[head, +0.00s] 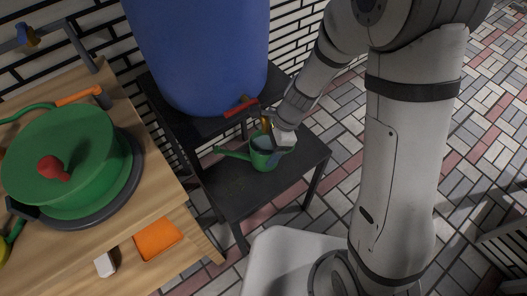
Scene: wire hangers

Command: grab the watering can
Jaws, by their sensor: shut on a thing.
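A small green watering can (262,161) stands upright on the lower black shelf (235,205), its spout pointing left. My gripper (281,148) is at the can's right side and upper rim, shut on it. The fingers are small and partly hidden, so the exact part of the can they hold is unclear. The arm reaches down to it from the upper right.
A blue barrel (200,50) with a red-handled tap (241,106) stands just above the can, close to my gripper. A wooden table (150,190) with a green hose reel (65,160) is at the left. Brick paving (480,110) lies open at the right.

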